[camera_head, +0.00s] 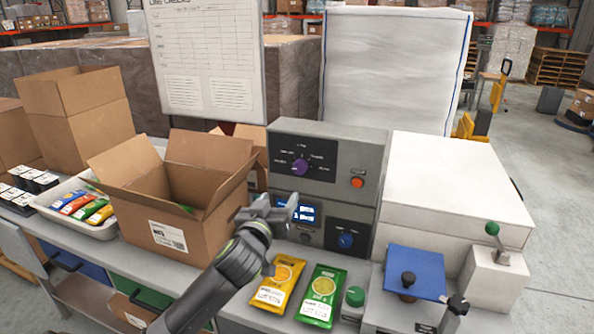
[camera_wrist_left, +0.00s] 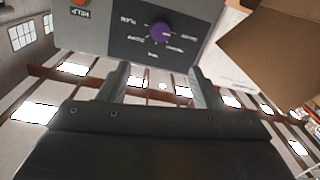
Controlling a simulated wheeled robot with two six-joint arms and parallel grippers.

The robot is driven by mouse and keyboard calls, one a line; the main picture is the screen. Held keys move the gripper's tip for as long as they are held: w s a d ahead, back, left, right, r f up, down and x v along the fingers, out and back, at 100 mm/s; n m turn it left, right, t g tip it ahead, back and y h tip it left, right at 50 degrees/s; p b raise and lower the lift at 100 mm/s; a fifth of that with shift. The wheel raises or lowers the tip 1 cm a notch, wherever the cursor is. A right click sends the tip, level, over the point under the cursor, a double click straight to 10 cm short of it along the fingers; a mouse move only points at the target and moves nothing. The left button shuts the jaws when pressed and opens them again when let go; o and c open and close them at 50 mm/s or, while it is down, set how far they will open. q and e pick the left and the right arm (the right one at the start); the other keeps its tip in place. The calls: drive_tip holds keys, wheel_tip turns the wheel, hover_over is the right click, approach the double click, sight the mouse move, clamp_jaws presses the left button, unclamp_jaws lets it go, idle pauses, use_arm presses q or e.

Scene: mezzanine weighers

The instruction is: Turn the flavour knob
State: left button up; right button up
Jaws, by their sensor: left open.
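The flavour knob (camera_head: 300,167) is a round purple knob on the dark upper panel of a grey control box (camera_head: 372,150), with white labels in an arc around it. In the left wrist view the knob (camera_wrist_left: 160,32) appears upside down, beyond the fingertips and roughly centred between them. My left gripper (camera_head: 288,207) is in front of the box, below the knob and apart from it. Its two fingers (camera_wrist_left: 158,74) are spread with nothing between them. The gripper partly covers a small blue display (camera_head: 306,213). My right gripper is not in view.
An orange button (camera_head: 357,182) and a blue knob (camera_head: 345,240) are on the same box. An open carton (camera_head: 150,205) stands left of my arm. Yellow (camera_head: 278,283) and green (camera_head: 322,295) pouches lie in front. A white cabinet (camera_head: 450,190) stands at right.

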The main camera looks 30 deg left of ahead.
sight(298, 169)
use_arm(q)
drive_tip(key=p+x, duration=0.3)
drive_tip(key=x, duration=1)
drive_tip(key=shift+w+a, duration=0.15)
drive_tip(key=shift+w, duration=0.2)
drive_tip(key=shift+x, duration=0.95)
drive_tip(key=shift+f, duration=0.15)
drive_tip(key=c, duration=1)
